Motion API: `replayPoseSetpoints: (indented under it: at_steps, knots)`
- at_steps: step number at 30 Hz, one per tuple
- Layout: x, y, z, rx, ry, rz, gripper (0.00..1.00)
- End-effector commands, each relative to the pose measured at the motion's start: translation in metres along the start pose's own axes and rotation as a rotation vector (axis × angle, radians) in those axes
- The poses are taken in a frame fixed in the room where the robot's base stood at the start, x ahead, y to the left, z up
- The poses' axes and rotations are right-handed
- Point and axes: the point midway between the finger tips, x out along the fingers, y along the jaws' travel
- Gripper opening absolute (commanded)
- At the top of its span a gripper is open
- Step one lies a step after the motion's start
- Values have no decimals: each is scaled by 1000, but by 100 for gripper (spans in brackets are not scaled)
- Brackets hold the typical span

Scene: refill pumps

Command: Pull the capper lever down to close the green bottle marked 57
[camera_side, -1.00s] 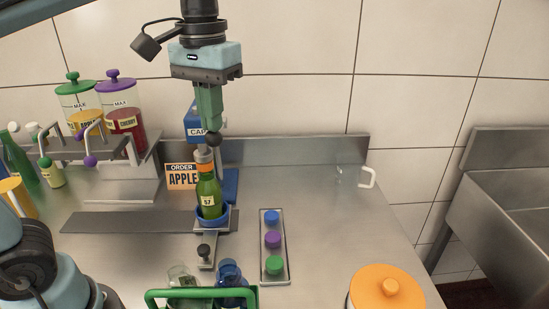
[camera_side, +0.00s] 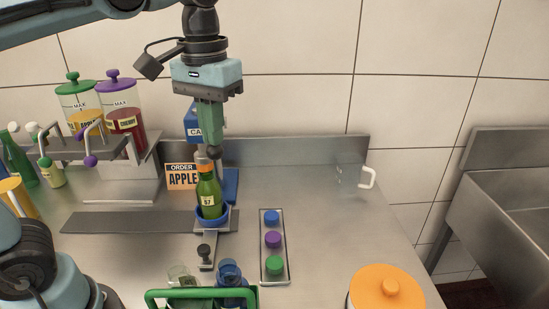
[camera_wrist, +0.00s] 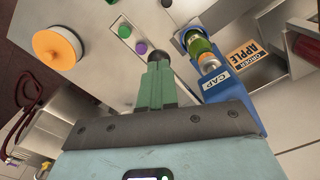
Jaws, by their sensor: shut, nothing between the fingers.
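The green bottle marked 57 (camera_side: 209,197) stands upright in a blue round holder (camera_side: 213,221), with an orange band near its top. The blue capper marked CAP (camera_side: 191,120) stands behind it, partly hidden by my gripper; it also shows in the wrist view (camera_wrist: 217,88). The lever's dark ball knob (camera_side: 214,153) is right below my fingertips, and in the wrist view the knob (camera_wrist: 158,57) sits at the finger ends. My gripper (camera_side: 212,145) is shut and empty, pointing down, and appears to touch the knob from above. The bottle's mouth is hard to make out under the capper head.
A tray (camera_side: 264,270) of blue, purple and green caps lies right of the bottle. A green crate (camera_side: 160,294) with bottles is in front. Juice dispensers (camera_side: 122,119) stand at the left, and an orange-lidded jar (camera_side: 389,285) is front right. The right counter is mostly clear.

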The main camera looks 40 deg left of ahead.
Motion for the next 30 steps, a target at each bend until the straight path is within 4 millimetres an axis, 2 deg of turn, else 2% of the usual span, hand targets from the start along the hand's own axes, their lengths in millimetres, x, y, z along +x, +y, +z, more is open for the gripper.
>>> replayPoseSetpoints:
  at_steps: [8, 20, 30]
  knots:
    - [1, 0, 0, 0, 0, 0, 0]
    - [18, 0, 0, 0, 1, 0, 0]
    - [20, -1, -1, -1, 1, -1, 0]
